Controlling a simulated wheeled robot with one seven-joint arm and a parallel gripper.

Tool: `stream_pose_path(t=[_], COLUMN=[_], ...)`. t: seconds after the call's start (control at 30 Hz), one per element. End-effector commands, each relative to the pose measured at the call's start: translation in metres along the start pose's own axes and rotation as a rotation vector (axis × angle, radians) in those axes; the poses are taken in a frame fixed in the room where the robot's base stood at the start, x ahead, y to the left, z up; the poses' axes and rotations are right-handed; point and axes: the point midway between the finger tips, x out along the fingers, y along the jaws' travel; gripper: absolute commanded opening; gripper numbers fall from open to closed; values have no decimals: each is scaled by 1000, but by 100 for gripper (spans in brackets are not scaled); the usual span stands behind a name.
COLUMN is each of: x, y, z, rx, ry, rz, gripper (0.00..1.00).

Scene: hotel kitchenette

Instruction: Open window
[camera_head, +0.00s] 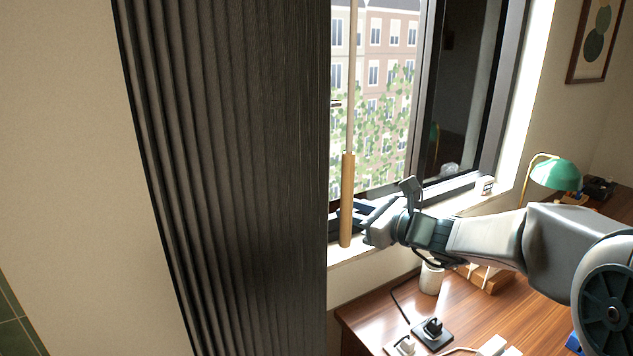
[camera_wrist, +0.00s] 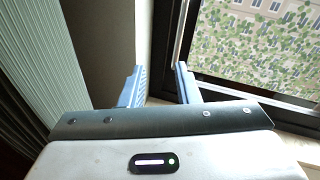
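The window (camera_head: 376,95) has a dark frame, with bright glass on the left and a dark reflecting panel (camera_head: 462,90) on the right. Part of its left side is hidden behind the curtain. It also shows at the upper right in the wrist view (camera_wrist: 255,45). My gripper (camera_head: 358,214) is at the lower left of the window, just above the sill, pointing left. In the wrist view my gripper (camera_wrist: 160,86) is open, with a clear gap between its fingers. The right finger is close to the frame's light edge (camera_wrist: 184,40); I cannot tell whether they touch.
A dark pleated curtain (camera_head: 230,180) hangs left of the window. A wooden rod (camera_head: 347,190) hangs before the glass, by my fingers. Below is a wooden desk (camera_head: 385,312) with a white cup (camera_head: 431,279). A green lamp (camera_head: 556,174) stands at the right.

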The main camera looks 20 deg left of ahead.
Motion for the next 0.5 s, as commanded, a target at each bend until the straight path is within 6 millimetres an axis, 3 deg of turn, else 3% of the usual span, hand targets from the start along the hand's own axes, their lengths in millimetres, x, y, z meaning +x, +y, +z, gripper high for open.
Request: stream_pose_path(t=[0.2, 0.37, 0.5], x=[15, 29, 54], y=[-26, -29, -30], z=[6, 10, 12], rx=[171, 187, 185], ry=[-93, -104, -102], rz=[-71, -75, -73], gripper=[29, 29, 29])
